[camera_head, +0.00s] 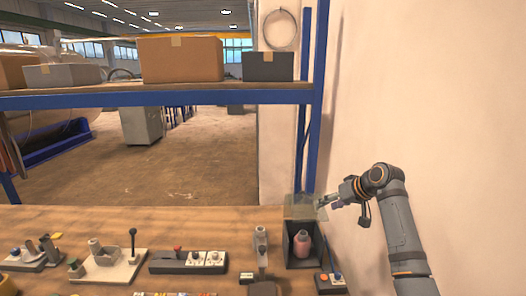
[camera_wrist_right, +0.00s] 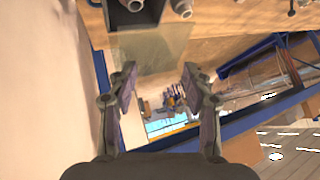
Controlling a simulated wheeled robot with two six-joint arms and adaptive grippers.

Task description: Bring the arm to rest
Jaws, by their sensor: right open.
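My right arm (camera_head: 400,225) comes in from the right edge in the head view. My right gripper (camera_head: 328,203) is at the arm's end, by the clear panel (camera_head: 298,212) at the top of a dark box. In the wrist view the two fingers of this gripper (camera_wrist_right: 164,80) are apart with nothing between them. The clear panel also shows in the wrist view (camera_wrist_right: 150,48), just beyond the fingers. My left gripper is not in view.
A blue shelf (camera_head: 160,98) with cardboard boxes (camera_head: 180,60) stands behind. A pale wall (camera_head: 400,100) is close on the right.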

